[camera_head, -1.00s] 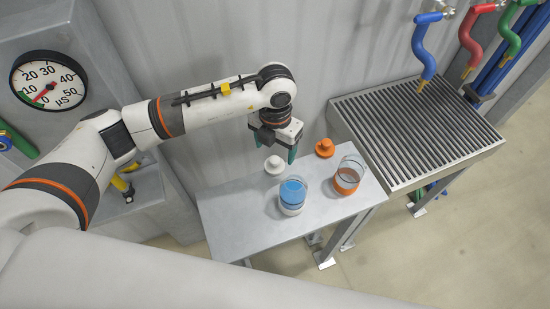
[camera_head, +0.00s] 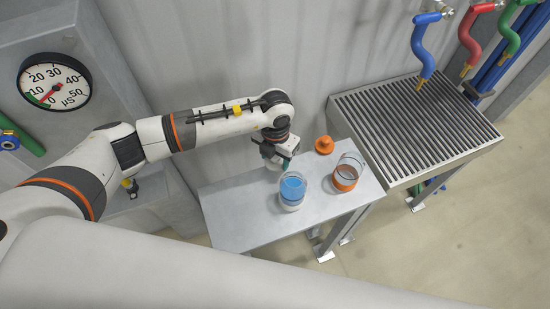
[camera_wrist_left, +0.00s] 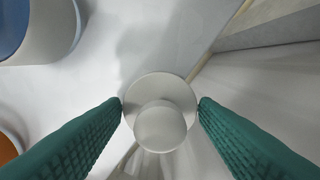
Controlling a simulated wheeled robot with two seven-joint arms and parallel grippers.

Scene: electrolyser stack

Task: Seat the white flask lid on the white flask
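The white flask (camera_head: 291,205), clear with blue liquid and a white base, stands on the small grey table. It also shows at the top left of the left wrist view (camera_wrist_left: 62,38). The white flask lid (camera_wrist_left: 160,95), a round disc with a knob, is mostly hidden behind my left gripper in the head view. My left gripper (camera_head: 277,163) is low over the table behind the flask. In the left wrist view its green fingers (camera_wrist_left: 160,103) are spread on either side of the lid, very near its rim; I cannot tell whether they touch. My right gripper is not in view.
An orange-based flask (camera_head: 346,178) and an orange lid (camera_head: 324,145) are at the right on the grey table (camera_head: 238,222). A slatted metal bench (camera_head: 415,125) stands further right under blue, red and green hoses. The table's front left is clear.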

